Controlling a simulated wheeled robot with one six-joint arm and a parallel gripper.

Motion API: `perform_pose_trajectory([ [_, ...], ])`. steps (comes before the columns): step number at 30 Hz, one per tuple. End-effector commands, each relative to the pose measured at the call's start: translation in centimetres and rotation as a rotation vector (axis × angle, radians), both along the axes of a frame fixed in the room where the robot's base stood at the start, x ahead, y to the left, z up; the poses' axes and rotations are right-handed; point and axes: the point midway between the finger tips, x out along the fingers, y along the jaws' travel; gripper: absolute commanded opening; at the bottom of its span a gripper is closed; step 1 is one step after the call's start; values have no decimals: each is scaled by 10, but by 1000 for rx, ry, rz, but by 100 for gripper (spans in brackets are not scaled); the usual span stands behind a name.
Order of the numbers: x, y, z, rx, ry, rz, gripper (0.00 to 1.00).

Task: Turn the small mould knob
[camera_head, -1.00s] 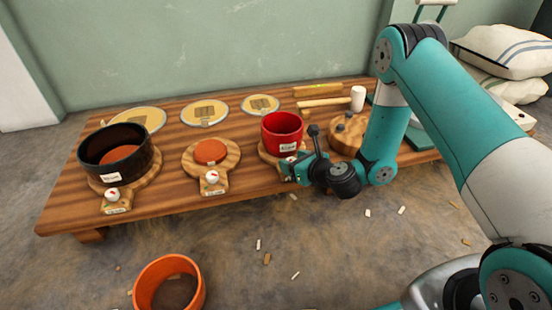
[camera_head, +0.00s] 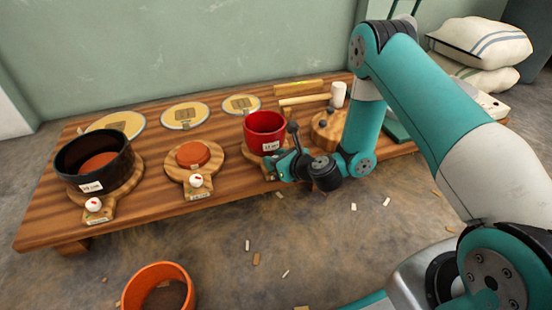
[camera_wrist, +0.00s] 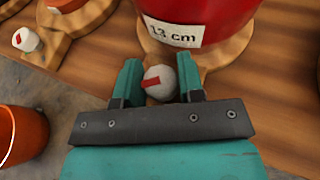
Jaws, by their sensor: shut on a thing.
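The small mould is the red pot (camera_head: 264,131) with a "13 cm" label, standing on a round wooden board at the middle right of the bench. It also shows at the top of the wrist view (camera_wrist: 215,15). Its knob (camera_wrist: 160,82) is white with a red mark, in front of the label. My gripper (camera_wrist: 160,86) is shut on this knob, one teal finger on each side. The red mark lies nearly level, tilted slightly. In the head view my gripper (camera_head: 279,167) hides the knob.
A black mould (camera_head: 94,158) and an orange disc on a board (camera_head: 192,155) stand to the left, each with a white knob. A mallet (camera_head: 338,94) lies behind. An orange bucket (camera_head: 157,290) stands on the littered floor in front. White sacks (camera_head: 482,45) are at the right.

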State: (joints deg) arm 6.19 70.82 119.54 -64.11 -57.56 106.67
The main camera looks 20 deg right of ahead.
Motion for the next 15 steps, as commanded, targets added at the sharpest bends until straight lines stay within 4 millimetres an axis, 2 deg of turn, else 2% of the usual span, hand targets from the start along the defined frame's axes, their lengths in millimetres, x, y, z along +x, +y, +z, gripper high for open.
perform_pose_trajectory([
  [8, 0, -2, 4, 2, 0, 166, 12],
  [15, 1, -2, 5, 0, -2, 389, 12],
])
